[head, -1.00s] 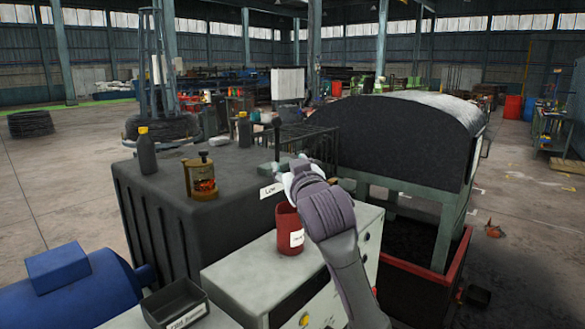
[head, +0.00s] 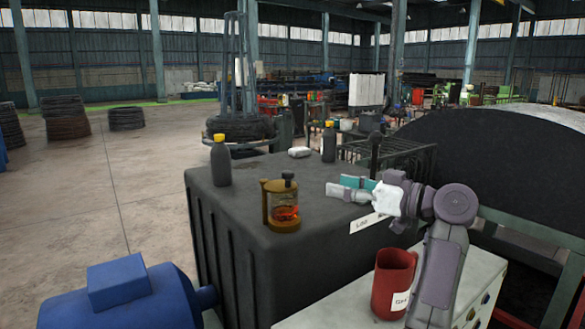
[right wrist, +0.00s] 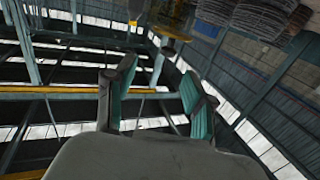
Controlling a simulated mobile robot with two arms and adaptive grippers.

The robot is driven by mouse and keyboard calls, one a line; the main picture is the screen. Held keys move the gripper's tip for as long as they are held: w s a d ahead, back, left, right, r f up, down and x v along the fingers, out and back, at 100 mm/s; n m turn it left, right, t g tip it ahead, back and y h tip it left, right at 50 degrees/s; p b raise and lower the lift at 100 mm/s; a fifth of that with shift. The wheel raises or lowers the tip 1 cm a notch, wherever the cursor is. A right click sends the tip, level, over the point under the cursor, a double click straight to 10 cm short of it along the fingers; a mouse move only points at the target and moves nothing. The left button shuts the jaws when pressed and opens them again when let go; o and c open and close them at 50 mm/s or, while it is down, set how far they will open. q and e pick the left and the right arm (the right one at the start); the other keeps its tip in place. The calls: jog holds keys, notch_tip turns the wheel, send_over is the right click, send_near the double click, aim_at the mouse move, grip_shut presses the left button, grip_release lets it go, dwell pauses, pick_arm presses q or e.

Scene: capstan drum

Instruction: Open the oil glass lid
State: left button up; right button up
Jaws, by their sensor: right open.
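The oil glass (head: 284,213) stands upright on the dark box, with a brass base, a brass post on its left and orange liquid behind glass. Its dark lid (head: 288,183) sits on top with a small knob and looks closed. My right gripper (head: 345,188) is open and empty to the right of the oil glass, fingers pointing left towards it, with a visible gap between. In the right wrist view the two teal-padded fingers (right wrist: 157,100) are apart, and a brass thing at the top edge appears to be part of the oil glass. My left gripper is out of view.
A dark bottle with a yellow cap (head: 221,160) stands behind left of the oil glass, and another bottle (head: 329,143) at the back. A red jug (head: 393,284) stands below my right arm. A blue motor (head: 130,297) is at front left. A label plate (head: 367,223) is below my gripper.

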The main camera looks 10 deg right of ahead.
aim_at(288, 172)
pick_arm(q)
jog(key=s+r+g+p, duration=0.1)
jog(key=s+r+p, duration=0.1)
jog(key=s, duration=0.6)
pick_arm(e)
jog(key=p+x, duration=0.1)
jog(key=x, duration=0.3)
jog(key=r+p+x, duration=0.1)
jog(key=x, duration=0.2)
jog(key=s+a+p+x, duration=0.1)
jog(key=x, duration=0.3)
jog(key=shift+w+a+r+p, duration=0.2)
jog(key=shift+a+p, duration=0.15)
jog(key=shift+w+a, duration=0.3)
jog(key=shift+a, duration=0.05)
jog(key=shift+w+f, duration=0.1)
jog(key=shift+f, duration=0.05)
jog(key=c, duration=0.9)
grip_shut()
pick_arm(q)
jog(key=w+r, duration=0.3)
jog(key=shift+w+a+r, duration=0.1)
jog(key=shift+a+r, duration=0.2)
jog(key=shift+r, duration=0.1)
